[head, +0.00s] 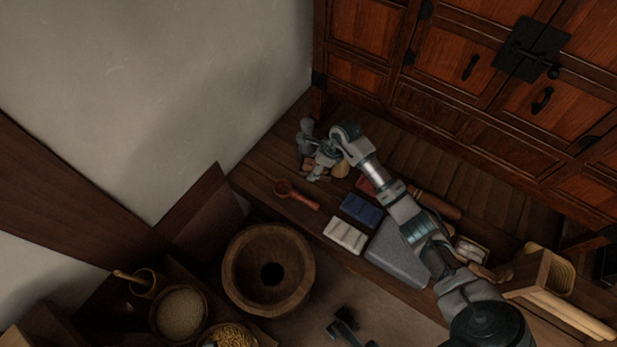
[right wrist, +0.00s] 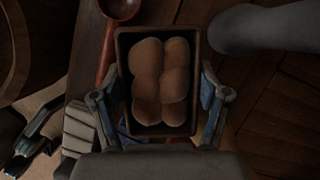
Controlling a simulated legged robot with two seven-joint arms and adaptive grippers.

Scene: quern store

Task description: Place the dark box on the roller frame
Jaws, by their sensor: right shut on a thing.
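My right gripper (head: 322,160) is over the far left part of the plank floor. In the right wrist view, its fingers (right wrist: 162,112) are shut on the long sides of the dark box (right wrist: 121,75). The box is open-topped and holds several brown rounded lumps. In the head view the box is mostly hidden by the gripper. A pale wooden frame with long round bars (head: 562,313) lies at the far right; it may be the roller frame, but I cannot be sure. My left gripper (head: 345,326) is dark, at the bottom edge, its jaws unclear.
A red ladle (head: 295,195), a blue ribbed block (head: 361,209), a white ribbed block (head: 345,235) and a grey slab (head: 395,258) lie near my right arm. A wooden mortar (head: 267,270) stands left. The cabinet (head: 480,80) bounds the back.

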